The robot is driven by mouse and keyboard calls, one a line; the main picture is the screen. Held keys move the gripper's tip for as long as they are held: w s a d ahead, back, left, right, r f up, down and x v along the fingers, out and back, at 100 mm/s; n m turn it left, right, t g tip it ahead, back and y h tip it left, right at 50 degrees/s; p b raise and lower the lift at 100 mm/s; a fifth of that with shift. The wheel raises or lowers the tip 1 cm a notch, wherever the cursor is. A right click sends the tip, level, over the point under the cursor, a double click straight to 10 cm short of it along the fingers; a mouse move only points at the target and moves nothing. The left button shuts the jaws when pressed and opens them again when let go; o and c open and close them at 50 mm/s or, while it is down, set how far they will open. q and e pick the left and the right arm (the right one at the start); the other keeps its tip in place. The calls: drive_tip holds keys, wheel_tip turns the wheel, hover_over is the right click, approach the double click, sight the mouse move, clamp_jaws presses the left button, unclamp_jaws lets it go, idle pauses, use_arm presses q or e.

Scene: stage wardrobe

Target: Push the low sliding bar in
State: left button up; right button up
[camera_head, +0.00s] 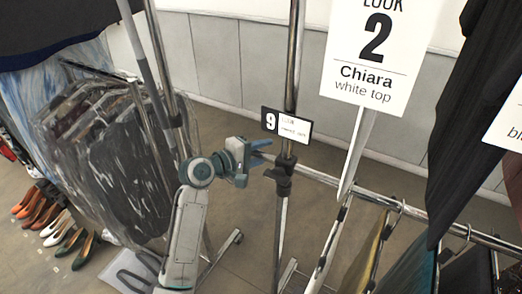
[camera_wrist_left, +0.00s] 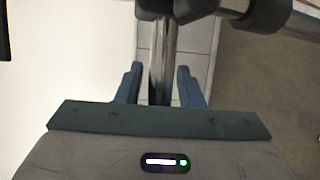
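A horizontal chrome bar (camera_head: 322,178), which looks like the low sliding bar, runs right from a black clamp (camera_head: 283,180) on a chrome upright (camera_head: 295,62). In the left wrist view the bar (camera_wrist_left: 292,20) leaves the black joint at the top. My left gripper (camera_head: 264,150) is just left of the upright, near the clamp's height. In the left wrist view its two blue fingers (camera_wrist_left: 160,75) are apart, with a chrome post (camera_wrist_left: 160,58) showing between them and a gap on each side. Whether they touch it cannot be told. My right gripper is not in view.
Dark garments (camera_head: 125,160) hang on a rack at left; several shoes (camera_head: 50,222) stand on the floor beside it. A "9 LOOK" tag (camera_head: 287,125) and a "LOOK 2" sign (camera_head: 376,50) are near the upright. Clothes (camera_head: 365,250) hang from the bar at right.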

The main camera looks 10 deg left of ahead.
use_arm(q)
drive_tip(key=shift+o, duration=0.3)
drive_tip(key=shift+a, duration=0.1)
drive_tip(key=shift+s+a, duration=0.15)
drive_tip(key=shift+s, duration=0.05)
drive_tip(key=b+v, duration=0.3)
drive_tip(key=v, duration=0.7)
drive_tip(key=shift+r, duration=0.1)
